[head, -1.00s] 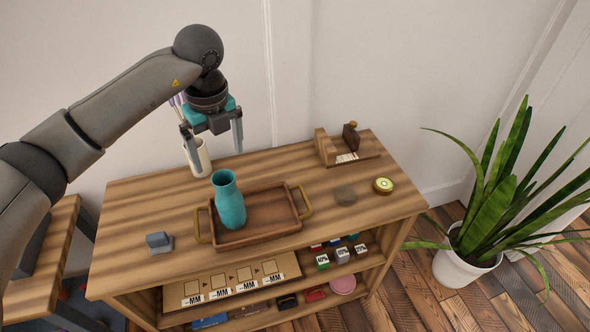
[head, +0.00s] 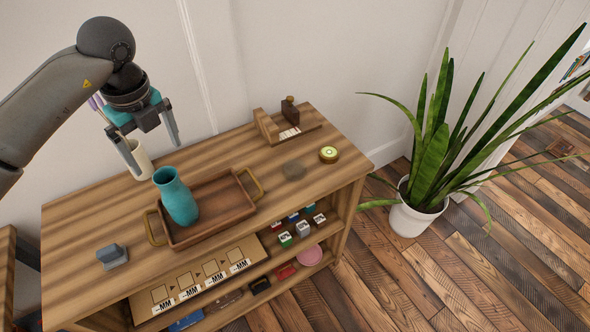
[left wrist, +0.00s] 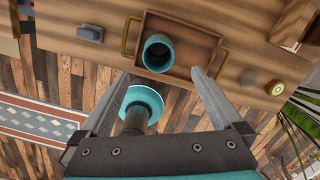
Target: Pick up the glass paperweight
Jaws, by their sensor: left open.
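My left gripper (head: 158,160) is open and empty above the left back of the shelf unit, to the left of and apart from the lump. Its two fingers (left wrist: 160,74) are spread in the left wrist view with nothing between them. My right gripper is not in view.
A teal vase (head: 177,197) stands in a wooden tray (head: 228,202) with brass handles. A round green-topped item (head: 329,154) and a wooden holder (head: 267,127) are near the lump. A cream cup (head: 141,160) and a grey block (head: 111,256) are left. A potted plant (head: 412,216) stands right.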

